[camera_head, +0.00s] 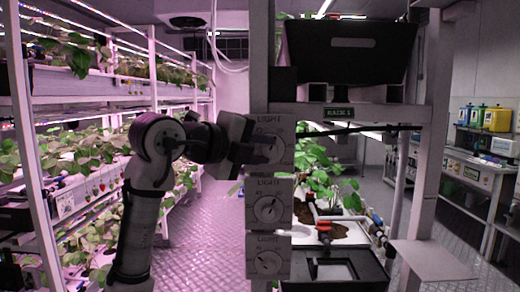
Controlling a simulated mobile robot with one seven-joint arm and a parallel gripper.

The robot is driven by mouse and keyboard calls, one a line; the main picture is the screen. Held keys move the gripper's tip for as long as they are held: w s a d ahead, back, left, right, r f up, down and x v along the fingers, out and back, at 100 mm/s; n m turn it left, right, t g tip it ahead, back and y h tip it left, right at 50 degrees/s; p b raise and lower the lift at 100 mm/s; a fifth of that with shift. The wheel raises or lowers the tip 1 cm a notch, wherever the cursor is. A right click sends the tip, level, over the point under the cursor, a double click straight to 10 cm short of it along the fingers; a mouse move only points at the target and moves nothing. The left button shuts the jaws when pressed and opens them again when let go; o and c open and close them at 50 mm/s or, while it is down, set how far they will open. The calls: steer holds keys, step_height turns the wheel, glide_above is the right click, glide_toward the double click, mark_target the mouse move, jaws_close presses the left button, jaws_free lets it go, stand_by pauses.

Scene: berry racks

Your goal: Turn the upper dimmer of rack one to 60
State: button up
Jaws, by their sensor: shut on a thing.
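Three grey dimmer boxes marked LIGHT are stacked on the post of the near rack, whose small green sign (338,112) is too small to read surely. The upper dimmer (284,128) is at the top of the stack. My gripper (264,148) reaches it from the left and is shut on its knob. The fingers hide most of that knob and its scale, so I cannot read its setting. The middle dimmer (284,188) and the lower dimmer (283,242) show their round knobs, clear of the gripper.
A black crate (350,50) sits on the rack's top shelf. Below are green plants (322,160), a red valve (324,228) and a black tray (335,270). Planted racks (154,70) line the left. The metal floor (205,255) between is clear.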

steer(key=o, duration=1)
steer(key=shift+w, duration=0.1)
steer(key=b+v, duration=0.3)
steer(key=v, duration=1.1)
steer(key=shift+f, duration=0.15)
